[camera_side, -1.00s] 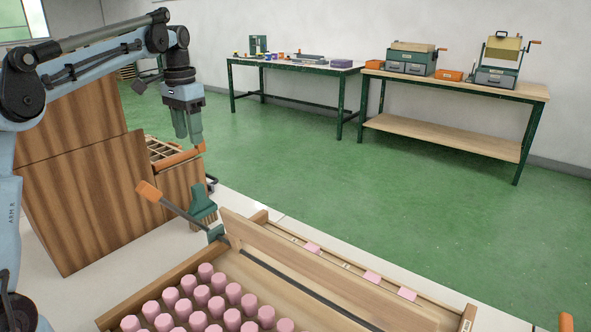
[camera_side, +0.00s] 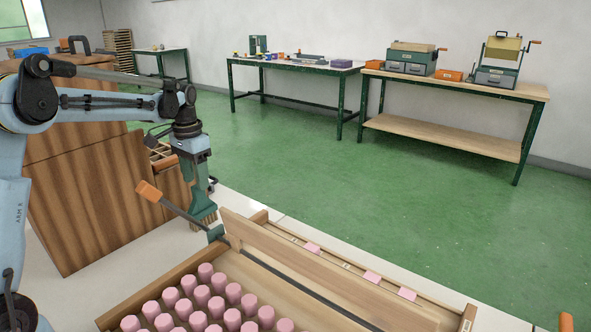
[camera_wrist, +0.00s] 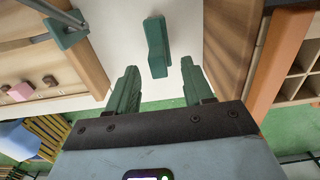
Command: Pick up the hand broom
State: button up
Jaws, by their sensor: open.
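The hand broom (camera_side: 202,208) is green with pale bristles pointing down. It stands beside the tray's left end in the side view. In the wrist view its narrow green top (camera_wrist: 157,46) lies just beyond and between my fingertips. My gripper (camera_side: 194,183) points down close above the broom, and its fingers overlap the broom's top in the side view. In the wrist view my gripper (camera_wrist: 159,70) is open, with a finger to each side and nothing held. Whether the fingers touch the broom cannot be told.
An orange-handled tool (camera_side: 175,205) with a grey rod and green head leans at the tray's corner, close left of the broom. The wooden tray (camera_side: 137,304) holds several pink pegs. A wooden cabinet (camera_side: 85,200) stands left, with a compartment box (camera_side: 160,153) behind my gripper.

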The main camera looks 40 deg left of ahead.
aim_at(201, 209)
jog(key=shift+d+f, duration=0.15)
jog(key=shift+f, duration=2.6)
grip_shut()
